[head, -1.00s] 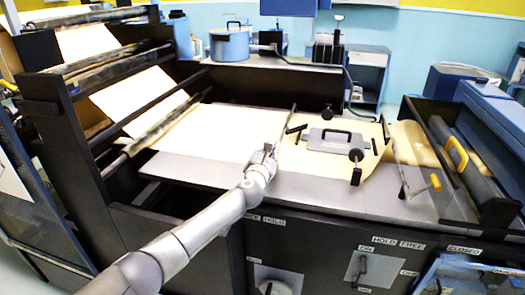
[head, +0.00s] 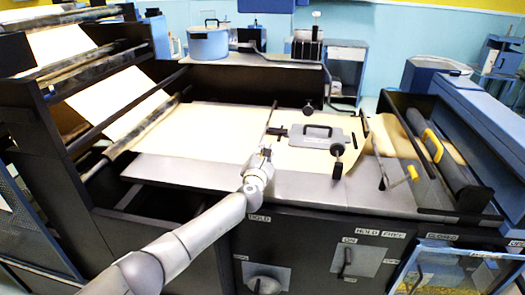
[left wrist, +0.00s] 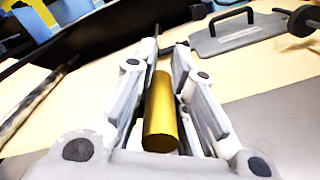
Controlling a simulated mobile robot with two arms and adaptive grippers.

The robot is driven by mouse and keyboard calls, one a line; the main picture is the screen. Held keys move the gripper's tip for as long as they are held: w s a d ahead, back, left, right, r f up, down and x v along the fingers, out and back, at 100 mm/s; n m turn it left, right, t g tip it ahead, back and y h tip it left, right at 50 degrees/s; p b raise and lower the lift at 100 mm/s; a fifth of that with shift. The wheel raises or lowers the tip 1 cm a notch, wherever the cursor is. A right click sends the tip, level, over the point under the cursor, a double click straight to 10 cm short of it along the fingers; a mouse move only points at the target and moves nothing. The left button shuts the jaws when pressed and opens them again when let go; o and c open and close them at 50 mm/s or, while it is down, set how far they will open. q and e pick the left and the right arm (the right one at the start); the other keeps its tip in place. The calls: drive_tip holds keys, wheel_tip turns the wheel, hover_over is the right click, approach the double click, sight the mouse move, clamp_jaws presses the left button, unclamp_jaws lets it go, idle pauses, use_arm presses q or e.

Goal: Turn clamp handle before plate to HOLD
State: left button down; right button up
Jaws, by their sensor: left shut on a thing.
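My left gripper (head: 265,151) is over the bench, left of the grey plate (head: 312,137) with its black handle. In the left wrist view, its fingers (left wrist: 160,85) are closed around a yellow cylindrical grip (left wrist: 161,112), the clamp handle. A thin dark lever (head: 270,119) runs on from the gripper toward the back, beside the plate's left edge. The gripper mostly hides the grip in the head view. My right gripper is not in view.
Brown paper (head: 207,130) lies across the bench. A second lever with a yellow grip (head: 412,173) stands right of the plate. Black knobs (head: 338,150) stand around the plate. A dark roller frame (head: 45,135) rises at the left.

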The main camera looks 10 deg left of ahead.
use_arm(q)
drive_tip(key=shift+d+f, duration=0.1)
drive_tip(key=shift+f, duration=0.05)
drive_tip(key=c, duration=1.4)
unclamp_jaws()
drive_tip(key=shift+o, duration=0.2)
drive_tip(key=shift+s, duration=0.1)
drive_tip(key=s, duration=1.1)
drive_tip(key=shift+s+a, duration=0.2)
drive_tip(key=shift+s, duration=0.2)
